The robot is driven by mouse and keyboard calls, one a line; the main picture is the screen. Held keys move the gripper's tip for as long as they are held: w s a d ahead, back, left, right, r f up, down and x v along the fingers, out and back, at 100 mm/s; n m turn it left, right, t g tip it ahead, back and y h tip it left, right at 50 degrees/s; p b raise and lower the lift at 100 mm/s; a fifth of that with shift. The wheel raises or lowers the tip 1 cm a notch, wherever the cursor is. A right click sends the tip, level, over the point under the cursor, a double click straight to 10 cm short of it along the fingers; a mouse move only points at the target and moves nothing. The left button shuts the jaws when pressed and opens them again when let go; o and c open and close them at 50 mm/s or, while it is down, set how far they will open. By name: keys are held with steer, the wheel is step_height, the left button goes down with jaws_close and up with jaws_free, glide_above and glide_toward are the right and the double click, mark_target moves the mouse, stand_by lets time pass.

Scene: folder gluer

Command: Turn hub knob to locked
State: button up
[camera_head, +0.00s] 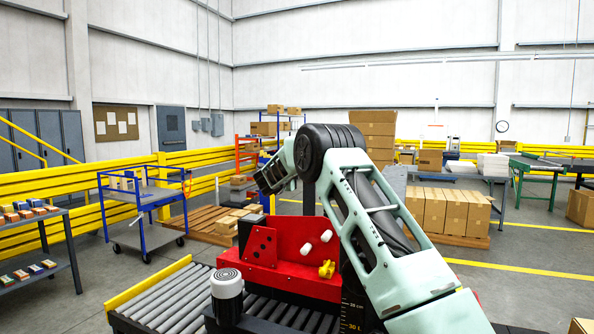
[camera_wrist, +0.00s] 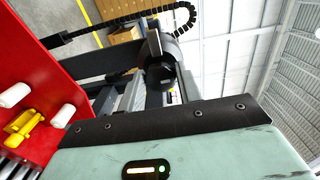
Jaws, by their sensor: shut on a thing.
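My gripper (camera_wrist: 158,92) shows in the wrist view beyond my pale green hand casing, which covers the lower part of the picture. Its fingers are shut around a dark, round part that I take to be the hub knob (camera_wrist: 160,74). The casing hides much of the grip, and I cannot read the knob's angle or any locked mark. In the head view my arm reaches over the red machine panel (camera_head: 260,246), and my wrist hides the hub knob there.
A roller conveyor (camera_head: 165,300) and a grey-capped motor (camera_head: 227,284) stand in front. A black cable chain (camera_wrist: 110,27) curves above the hub.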

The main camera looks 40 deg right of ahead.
steer(key=shift+a+f, duration=0.1)
stand_by(0.3)
steer(key=o, duration=0.9)
steer(key=b+v, duration=0.6)
steer(key=v, duration=1.1)
steer(key=shift+s+a+b, duration=0.1)
steer(key=shift+a+b, duration=0.05)
steer(key=shift+b, duration=0.25)
